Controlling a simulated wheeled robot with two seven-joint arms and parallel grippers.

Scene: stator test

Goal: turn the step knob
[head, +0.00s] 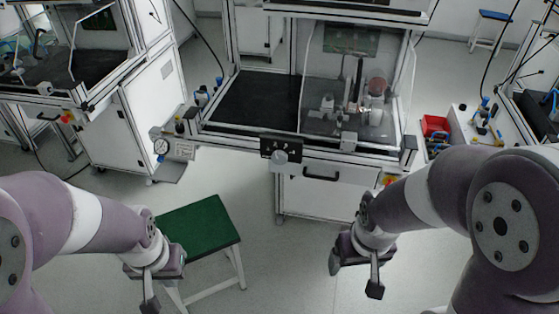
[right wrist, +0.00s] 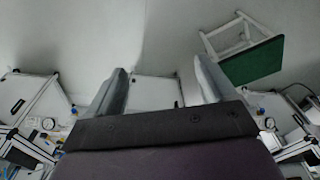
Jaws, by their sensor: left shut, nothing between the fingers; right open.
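A black control panel (head: 268,145) with small light knobs or switches is on the front edge of the central test bench. A round grey knob-like disc (head: 279,158) sits at its lower edge. I cannot tell which of these is the step knob. My left gripper (head: 150,292) is shut and empty at the lower left, beside the green stool and well short of the panel. My right gripper (head: 355,278) is open and empty, lower and to the right of the panel, apart from it. Its two spread fingers also show in the right wrist view (right wrist: 160,88), with nothing between them.
A green-topped stool (head: 200,228) stands on the floor near my left gripper. The central bench has a drawer handle (head: 320,178) and a clear enclosure (head: 385,60). A gauge (head: 161,147) is at its left. A red bin (head: 435,125) stands right.

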